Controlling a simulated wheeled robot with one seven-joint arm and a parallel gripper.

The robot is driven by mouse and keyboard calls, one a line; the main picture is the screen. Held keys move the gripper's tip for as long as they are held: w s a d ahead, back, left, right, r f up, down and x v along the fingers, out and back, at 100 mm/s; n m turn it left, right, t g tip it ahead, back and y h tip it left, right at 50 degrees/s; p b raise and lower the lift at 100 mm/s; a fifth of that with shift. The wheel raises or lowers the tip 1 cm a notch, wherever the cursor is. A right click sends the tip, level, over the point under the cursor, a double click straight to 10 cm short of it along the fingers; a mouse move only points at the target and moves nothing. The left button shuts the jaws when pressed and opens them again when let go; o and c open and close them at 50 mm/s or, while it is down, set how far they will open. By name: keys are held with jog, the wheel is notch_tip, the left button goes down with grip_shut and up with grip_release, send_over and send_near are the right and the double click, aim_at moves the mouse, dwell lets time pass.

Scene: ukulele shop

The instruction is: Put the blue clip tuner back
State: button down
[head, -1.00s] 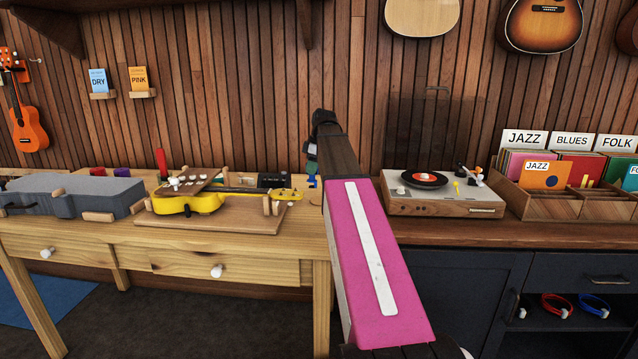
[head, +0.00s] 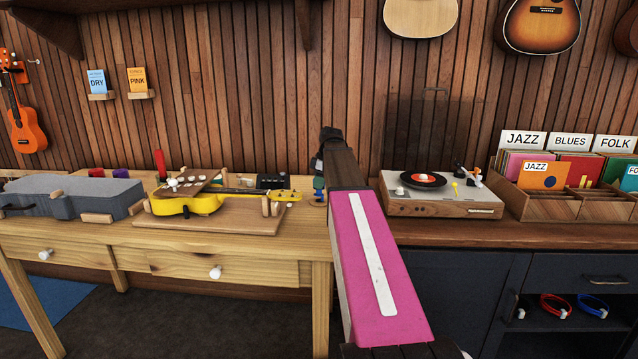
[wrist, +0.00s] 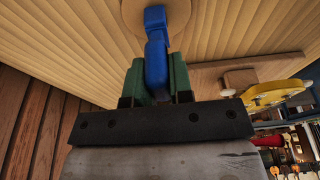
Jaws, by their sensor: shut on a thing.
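The blue clip tuner (wrist: 156,50) is between the green fingers of my gripper (wrist: 158,80) in the wrist view. Its far end lies over a round wooden disc (wrist: 180,14) on the table top; I cannot tell whether it touches the disc. In the head view my gripper (head: 318,188) is low over the right end of the wooden table (head: 250,238), partly hidden by my arm. The tuner is too small to make out clearly there.
A yellow ukulele (head: 190,204) lies on a wooden board (head: 215,222) left of my gripper. A grey case (head: 80,195) is farther left. A record player (head: 440,200) and a record crate (head: 560,207) stand on the dark cabinet to the right.

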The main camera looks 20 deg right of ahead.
jog(key=shift+f, duration=0.15)
jog(key=c, duration=1)
grip_release()
jog(key=v, duration=1.2)
jog(key=shift+s, duration=0.1)
